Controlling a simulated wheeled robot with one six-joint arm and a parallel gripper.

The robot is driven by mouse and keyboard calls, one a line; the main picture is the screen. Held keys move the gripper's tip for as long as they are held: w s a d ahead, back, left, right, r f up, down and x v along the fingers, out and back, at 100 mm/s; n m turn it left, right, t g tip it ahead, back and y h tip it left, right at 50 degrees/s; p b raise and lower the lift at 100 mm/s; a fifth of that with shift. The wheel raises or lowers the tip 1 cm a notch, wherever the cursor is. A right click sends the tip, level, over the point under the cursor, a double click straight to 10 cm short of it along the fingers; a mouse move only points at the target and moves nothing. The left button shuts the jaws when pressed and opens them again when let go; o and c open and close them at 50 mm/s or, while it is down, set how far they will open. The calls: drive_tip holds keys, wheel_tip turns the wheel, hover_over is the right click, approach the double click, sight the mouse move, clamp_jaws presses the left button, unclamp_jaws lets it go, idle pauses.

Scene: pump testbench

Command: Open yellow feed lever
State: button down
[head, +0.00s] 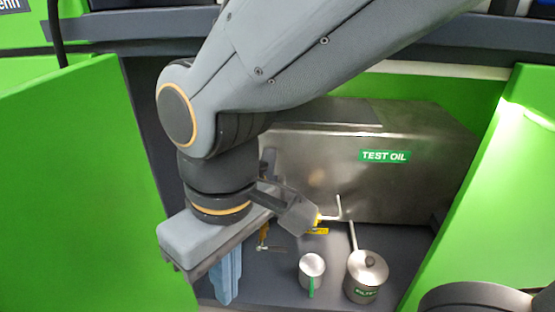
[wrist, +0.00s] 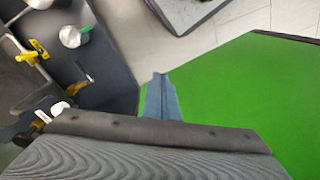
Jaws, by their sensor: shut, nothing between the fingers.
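A yellow piece (head: 318,219) shows beside a thin white pipe at the foot of the steel tank, partly behind my arm. I cannot tell for sure that it is the feed lever. In the wrist view the fingertips (wrist: 160,80) lie over the green panel's edge, apart from both yellow parts.
The steel TEST OIL tank (head: 400,190) stands behind. A small steel cup with a green handle (head: 311,265) and a lidded steel pot (head: 367,272) stand at the front right. A small brass fitting (head: 263,236) is right of my gripper. Green panels (head: 75,180) flank the bay.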

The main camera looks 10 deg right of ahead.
wheel_tip(320, 180, up, 8)
drive_tip(key=m+p, duration=0.2)
drive_tip(key=p, duration=0.4)
drive_tip(key=shift+d+r+y+p, duration=0.2)
drive_tip(key=shift+d+y+p, duration=0.15)
drive_tip(key=shift+y, duration=0.05)
